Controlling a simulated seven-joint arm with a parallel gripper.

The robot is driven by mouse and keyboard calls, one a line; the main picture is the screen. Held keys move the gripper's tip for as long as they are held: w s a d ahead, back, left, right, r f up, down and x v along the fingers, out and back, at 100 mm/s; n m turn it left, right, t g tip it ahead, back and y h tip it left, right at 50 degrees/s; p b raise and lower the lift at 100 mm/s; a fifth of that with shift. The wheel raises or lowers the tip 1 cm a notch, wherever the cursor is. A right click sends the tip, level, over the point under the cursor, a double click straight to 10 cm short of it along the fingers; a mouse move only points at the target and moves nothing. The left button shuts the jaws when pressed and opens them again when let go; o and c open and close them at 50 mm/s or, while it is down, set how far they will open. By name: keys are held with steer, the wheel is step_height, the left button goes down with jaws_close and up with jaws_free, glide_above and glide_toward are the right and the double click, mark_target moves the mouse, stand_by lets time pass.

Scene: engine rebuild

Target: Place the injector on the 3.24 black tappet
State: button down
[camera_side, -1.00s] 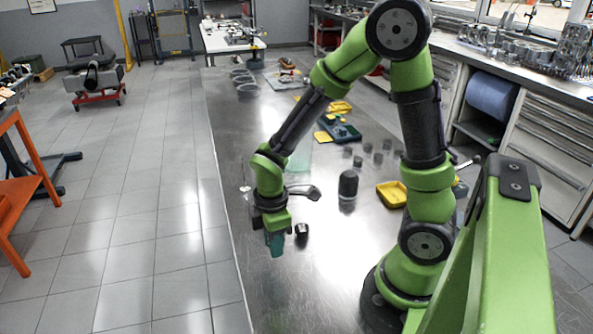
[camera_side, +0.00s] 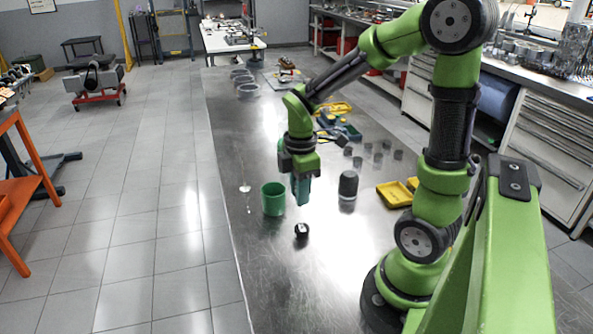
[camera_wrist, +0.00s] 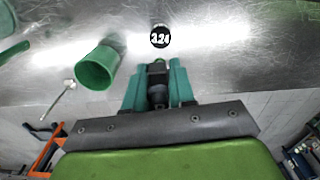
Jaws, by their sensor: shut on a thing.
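The black tappet (camera_side: 301,230) stands alone on the steel table; its top reads 3.24 in the wrist view (camera_wrist: 160,38). My gripper (camera_side: 301,192) is above the table, beyond the tappet in the side view and apart from it. Its teal fingers (camera_wrist: 158,92) are shut on the injector (camera_wrist: 157,82), a dark slim part with a green bit near its end. The injector points toward the tappet in the wrist view. In the side view the fingers hide most or all of the injector.
A green cup (camera_side: 273,200) stands left of my gripper, with a thin pale-headed tool (camera_wrist: 68,84) beside it. A black-topped cylinder (camera_side: 348,184) stands to the right. Yellow trays (camera_side: 393,194) and several grey cylinders lie farther right and back. The table around the tappet is clear.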

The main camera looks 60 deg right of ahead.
step_height(320, 180, down, 7)
steer(key=shift+r, duration=0.1)
stand_by(0.4)
steer(key=c, duration=1)
jaws_free()
steer(key=shift+o, duration=0.2)
